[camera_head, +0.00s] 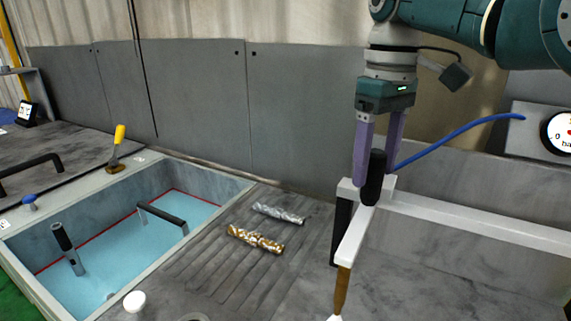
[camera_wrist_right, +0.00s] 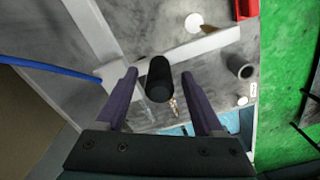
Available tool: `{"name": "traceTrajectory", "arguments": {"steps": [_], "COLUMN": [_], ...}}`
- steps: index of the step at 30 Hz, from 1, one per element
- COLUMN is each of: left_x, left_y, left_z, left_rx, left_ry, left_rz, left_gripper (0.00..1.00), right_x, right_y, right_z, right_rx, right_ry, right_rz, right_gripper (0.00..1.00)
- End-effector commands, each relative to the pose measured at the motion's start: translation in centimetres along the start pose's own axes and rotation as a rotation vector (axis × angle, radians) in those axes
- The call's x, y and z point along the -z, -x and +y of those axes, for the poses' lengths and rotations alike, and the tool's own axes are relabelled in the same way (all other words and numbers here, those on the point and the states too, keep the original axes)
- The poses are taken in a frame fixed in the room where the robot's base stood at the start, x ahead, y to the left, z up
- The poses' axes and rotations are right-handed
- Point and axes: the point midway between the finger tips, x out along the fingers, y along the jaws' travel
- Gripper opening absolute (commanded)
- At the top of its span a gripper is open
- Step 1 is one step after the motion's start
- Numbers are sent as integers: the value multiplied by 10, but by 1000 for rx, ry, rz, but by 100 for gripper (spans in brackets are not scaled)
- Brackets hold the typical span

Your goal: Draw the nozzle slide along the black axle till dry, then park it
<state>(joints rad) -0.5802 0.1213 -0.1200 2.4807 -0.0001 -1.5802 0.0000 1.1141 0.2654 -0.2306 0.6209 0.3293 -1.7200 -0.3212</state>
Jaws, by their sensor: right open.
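The nozzle slide is a white rail and arm (camera_head: 351,241) with an upright black handle (camera_head: 374,178). A brown nozzle (camera_head: 341,290) hangs from the arm's near end. A blue hose (camera_head: 455,137) runs to the right from near the handle. My right gripper (camera_head: 376,172) points down, open, with its purple fingers on either side of the handle. In the right wrist view the handle (camera_wrist_right: 159,79) stands between the fingertips, with gaps at both sides. A silver axle (camera_head: 278,213) and a brown-gold axle (camera_head: 255,239) lie on the grooved bed. I cannot make out a black axle. My left gripper is out of view.
A basin (camera_head: 150,211) of blue liquid with black handles lies left. A yellow-handled brush (camera_head: 117,147) and a blue knob (camera_head: 29,199) are by its rim. A round gauge (camera_head: 562,133) is at the right. Grey panels (camera_head: 200,95) stand behind. The bed around the axles is clear.

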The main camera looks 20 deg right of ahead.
Motion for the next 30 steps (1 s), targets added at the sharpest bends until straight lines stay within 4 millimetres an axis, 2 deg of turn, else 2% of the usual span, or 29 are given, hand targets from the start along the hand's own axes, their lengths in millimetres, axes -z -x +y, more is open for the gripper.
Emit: {"name": "traceTrajectory", "arguments": {"steps": [3, 6, 16, 30], "left_x": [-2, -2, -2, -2], "left_y": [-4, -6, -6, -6], "left_z": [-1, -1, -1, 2], "left_rx": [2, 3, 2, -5], "left_ry": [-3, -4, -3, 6], "left_rz": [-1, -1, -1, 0], "left_gripper": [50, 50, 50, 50], "right_x": [0, 0, 0, 0], "right_y": [-21, -29, -33, -33], "right_z": [0, 0, 0, 0], "right_rx": [0, -1, -2, -2], "right_ry": [0, -1, 0, -1], "right_rz": [-2, 0, 1, 1], "right_gripper": [69, 69, 69, 18]}}
